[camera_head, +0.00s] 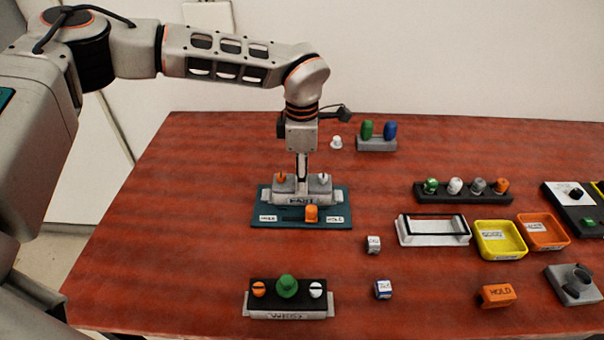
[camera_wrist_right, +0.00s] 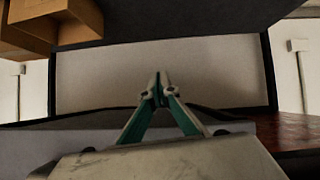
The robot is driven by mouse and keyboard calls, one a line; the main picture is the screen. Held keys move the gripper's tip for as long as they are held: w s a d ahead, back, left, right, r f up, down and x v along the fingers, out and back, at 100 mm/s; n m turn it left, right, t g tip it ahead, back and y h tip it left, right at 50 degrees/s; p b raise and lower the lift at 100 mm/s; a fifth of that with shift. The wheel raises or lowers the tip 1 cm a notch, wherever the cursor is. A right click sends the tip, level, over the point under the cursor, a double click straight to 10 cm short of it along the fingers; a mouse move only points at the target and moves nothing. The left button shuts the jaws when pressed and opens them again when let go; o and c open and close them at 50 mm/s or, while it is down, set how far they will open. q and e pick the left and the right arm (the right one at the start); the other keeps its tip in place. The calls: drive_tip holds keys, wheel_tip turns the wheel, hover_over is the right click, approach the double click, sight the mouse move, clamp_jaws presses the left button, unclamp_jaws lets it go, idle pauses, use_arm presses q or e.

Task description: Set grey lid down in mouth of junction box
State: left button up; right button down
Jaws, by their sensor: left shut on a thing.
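My left gripper (camera_head: 302,182) points straight down and is shut on the middle of the grey lid (camera_head: 318,187). The lid carries an orange slotted knob on its left and a pale one on its right. It is over the teal tray (camera_head: 262,206); I cannot tell whether it touches what is below. A labelled pale front face shows under it. The likely junction box (camera_head: 433,241) is white with a black-rimmed open mouth, to the right of the tray. My right gripper (camera_wrist_right: 160,88) shows only in the right wrist view, fingertips together and empty.
A yellow bin (camera_head: 500,240) and a knob rack (camera_head: 463,194) stand close to the box. A black-topped box (camera_head: 288,298) is at the front.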

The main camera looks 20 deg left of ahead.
use_arm(q)
drive_tip(key=shift+f, duration=0.1)
drive_tip(key=o, duration=1.6)
drive_tip(key=shift+c, duration=0.2)
drive_tip(key=shift+r+p, duration=1.2)
drive_tip(key=shift+r, duration=0.35)
drive_tip(key=shift+r+p, duration=1.25)
drive_tip(key=shift+r, duration=0.35)
